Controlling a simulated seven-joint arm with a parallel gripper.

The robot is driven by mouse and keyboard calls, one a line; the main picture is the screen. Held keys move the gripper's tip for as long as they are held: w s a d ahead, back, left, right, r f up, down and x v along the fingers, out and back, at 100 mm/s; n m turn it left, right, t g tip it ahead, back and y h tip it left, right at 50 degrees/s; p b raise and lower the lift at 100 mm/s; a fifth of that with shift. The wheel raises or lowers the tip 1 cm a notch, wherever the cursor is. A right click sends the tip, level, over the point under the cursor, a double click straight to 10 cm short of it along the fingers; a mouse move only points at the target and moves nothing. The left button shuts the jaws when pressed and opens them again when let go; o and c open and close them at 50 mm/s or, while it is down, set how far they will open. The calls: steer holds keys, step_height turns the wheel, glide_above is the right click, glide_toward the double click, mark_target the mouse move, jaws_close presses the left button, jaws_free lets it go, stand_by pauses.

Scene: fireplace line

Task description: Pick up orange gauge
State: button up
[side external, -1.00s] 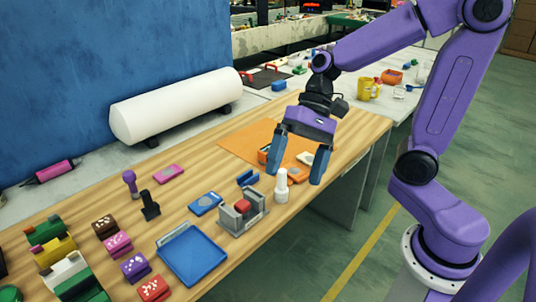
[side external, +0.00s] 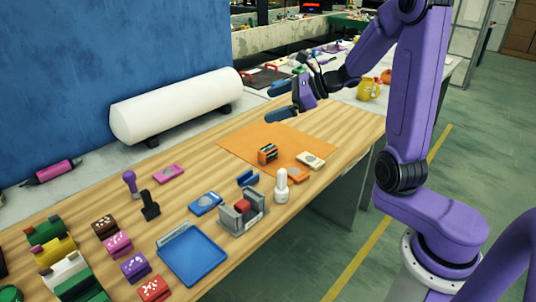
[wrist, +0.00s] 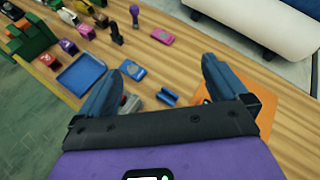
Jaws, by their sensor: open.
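A small orange block with a dark face, which looks like the orange gauge (side external: 267,155), stands on the orange mat (side external: 243,143) in the side view. A flat orange piece (side external: 298,174) lies near it at the mat's front edge. My gripper (side external: 280,100) is open and empty, well above the table and behind the gauge, with its fingers pointing left in the picture. In the wrist view the fingers of my gripper (wrist: 170,64) are spread apart with nothing between them. The mat (wrist: 266,110) is partly hidden by the right finger there, and the gauge is mostly hidden.
A cream piece (side external: 311,160) lies right of the gauge. A white bottle-like piece (side external: 281,186), a grey holder with a red block (side external: 242,207) and a blue clip (side external: 248,177) stand in front. A blue tray (side external: 192,254) and a white roll (side external: 175,105) are farther left.

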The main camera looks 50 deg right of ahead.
mark_target(272, 150)
steer(key=s+d+f+m+t+h, duration=0.2)
steer(key=d+m+h, duration=0.4)
steer(key=d+m, duration=0.6)
step_height(272, 150, down, 19)
steer(key=d+n, duration=0.1)
steer(key=n, duration=0.2)
steer(key=shift+t, duration=0.3)
steer(key=x, duration=1.2)
steer(key=shift+w+d+f, duration=0.1)
steer(key=shift+d, duration=0.15)
steer(key=shift+x, duration=2.65)
steer(key=shift+a+f, duration=0.1)
steer(key=shift+a, duration=0.05)
steer(key=c, duration=0.9)
